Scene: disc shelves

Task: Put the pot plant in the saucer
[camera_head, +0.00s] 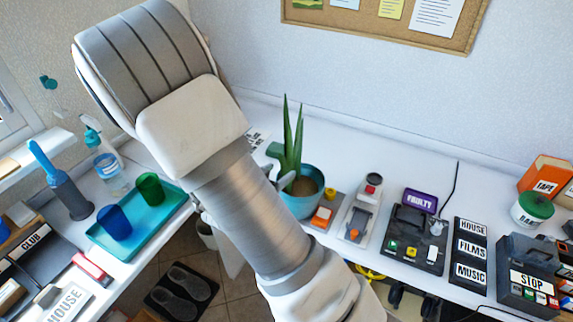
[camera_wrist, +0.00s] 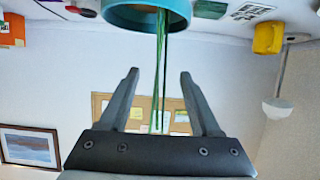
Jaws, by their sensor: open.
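The pot plant, with tall green leaves (camera_head: 292,142) in a teal pot (camera_head: 304,202), stands on the counter just right of my arm. In the wrist view, which looks upside down, the teal pot (camera_wrist: 147,14) is at the top and its leaves hang between my fingers. My gripper (camera_wrist: 160,74) is open, with a finger on each side of the leaves in the picture; I cannot tell if they touch. In the head view my arm mostly hides the gripper. I cannot clearly make out a saucer; a teal-green piece (camera_wrist: 210,9) shows beside the pot in the wrist view.
A teal tray (camera_head: 128,246) with a blue cup (camera_head: 114,222) and a green cup (camera_head: 150,188) is at the left. Button devices (camera_head: 360,212), a black box (camera_head: 415,238) and labelled panels (camera_head: 470,250) crowd the counter right of the pot. The counter behind the pot is mostly clear.

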